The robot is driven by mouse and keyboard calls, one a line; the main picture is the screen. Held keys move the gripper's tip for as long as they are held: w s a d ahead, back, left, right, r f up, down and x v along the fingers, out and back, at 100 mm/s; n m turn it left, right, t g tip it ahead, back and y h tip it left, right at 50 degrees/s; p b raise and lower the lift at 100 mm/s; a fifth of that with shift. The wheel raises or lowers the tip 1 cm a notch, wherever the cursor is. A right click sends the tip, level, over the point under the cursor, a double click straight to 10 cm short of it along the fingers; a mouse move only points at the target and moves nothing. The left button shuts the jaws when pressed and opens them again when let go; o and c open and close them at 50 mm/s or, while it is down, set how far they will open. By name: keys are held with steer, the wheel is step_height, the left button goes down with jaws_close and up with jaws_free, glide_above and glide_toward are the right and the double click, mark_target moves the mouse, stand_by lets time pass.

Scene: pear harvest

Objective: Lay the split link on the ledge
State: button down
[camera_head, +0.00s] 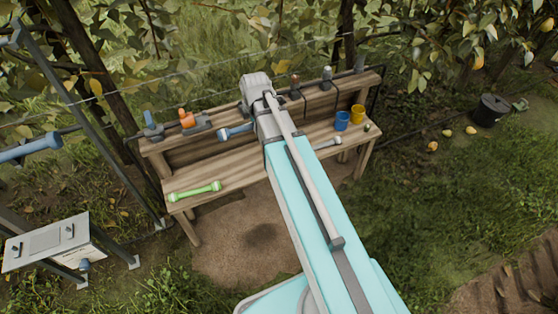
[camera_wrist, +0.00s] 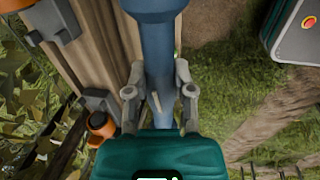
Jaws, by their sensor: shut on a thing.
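My gripper (camera_wrist: 158,92) is shut on a blue bar-like link (camera_wrist: 153,58) with a thick rounded end at the top of the wrist view. In the head view one blue end of this link (camera_head: 236,132) shows left of my arm's tip, over the bench; my arm hides the rest and the gripper. I cannot make out a split in it for certain. The raised back shelf of the wooden bench, seemingly the ledge (camera_head: 222,115), runs behind it.
Blue and orange tools (camera_head: 187,119) stand on the shelf's left part, several dark-handled tools on its right. A blue cup (camera_head: 342,121) and a yellow cup (camera_head: 357,114) stand at the right. A pale box (camera_head: 48,243) and metal frame are at left.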

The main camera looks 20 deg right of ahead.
steer(key=s+d+f+b, duration=0.1)
steer(key=s+f+b, duration=0.1)
steer(key=f+b, duration=0.6)
steer(key=s+d+f+b, duration=0.2)
steer(key=f+b, duration=0.7)
steer(key=f, duration=0.1)
steer(key=shift+s, duration=0.2)
steer(key=shift+w+d, duration=0.1)
steer(key=shift+d, duration=0.05)
steer(key=b, duration=0.9)
glide_above(262, 159)
steer(key=s, duration=0.2)
step_height(262, 159, down, 9)
steer(key=shift+w+f, duration=0.1)
steer(key=shift+w, duration=0.05)
steer(key=shift+w+f+b, duration=0.4)
steer(key=shift+f+b, duration=0.15)
steer(key=shift+b, duration=0.05)
steer(key=shift+f+b, duration=1.4)
